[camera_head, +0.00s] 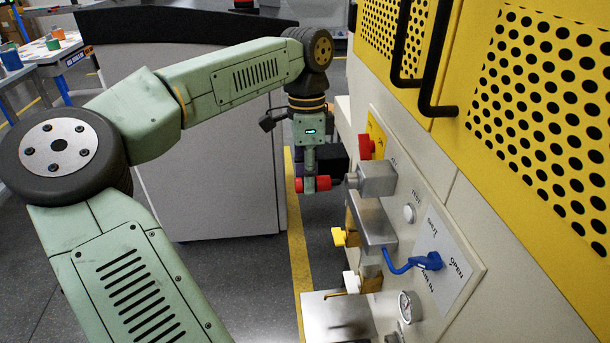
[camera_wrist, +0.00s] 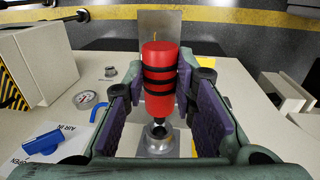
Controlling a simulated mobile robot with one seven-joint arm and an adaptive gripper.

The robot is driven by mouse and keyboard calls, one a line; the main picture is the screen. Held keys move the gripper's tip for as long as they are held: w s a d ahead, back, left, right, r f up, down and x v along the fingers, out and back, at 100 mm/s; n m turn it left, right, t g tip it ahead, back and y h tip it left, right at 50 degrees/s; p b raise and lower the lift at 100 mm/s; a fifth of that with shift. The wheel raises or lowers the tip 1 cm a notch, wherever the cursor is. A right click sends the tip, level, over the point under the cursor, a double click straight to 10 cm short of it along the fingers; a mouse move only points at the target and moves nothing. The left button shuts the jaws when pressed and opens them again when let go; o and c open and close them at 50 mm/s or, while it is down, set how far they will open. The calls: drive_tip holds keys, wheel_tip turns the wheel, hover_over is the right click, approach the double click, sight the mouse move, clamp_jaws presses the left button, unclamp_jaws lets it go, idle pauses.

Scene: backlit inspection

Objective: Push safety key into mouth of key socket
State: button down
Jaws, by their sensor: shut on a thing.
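The safety key (camera_wrist: 160,72) is a red cylinder with black bands and a dark, narrower tip. My gripper (camera_head: 311,183) is shut on it, with purple-padded fingers on both sides in the wrist view (camera_wrist: 162,108). In the head view the red key (camera_head: 323,183) lies level, pointing right. The key socket (camera_head: 377,179) is a grey metal box with a round mouth on its left side, facing the key. A short gap shows between key and mouth. In the wrist view the socket mouth (camera_wrist: 158,131) is a dark ring just below the key's tip.
A yellow perforated guard with black handles (camera_head: 438,110) stands above right. Open floor lies left of the panel.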

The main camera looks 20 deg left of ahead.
sight(326, 177)
drive_tip(key=shift+w+d, duration=0.1)
drive_tip(key=shift+d, duration=0.15)
idle(0.3)
drive_tip(key=shift+w+d, duration=0.3)
drive_tip(key=shift+d, duration=0.45)
drive_tip(key=shift+w+d, duration=0.3)
drive_tip(key=shift+d, duration=0.4)
drive_tip(key=c, duration=1.2)
unclamp_jaws()
drive_tip(key=shift+c, duration=0.2)
wheel_tip(326, 177, up, 12)
drive_tip(key=w, duration=0.1)
drive_tip(key=shift+w+a, duration=0.2)
drive_tip(key=shift+a, duration=0.1)
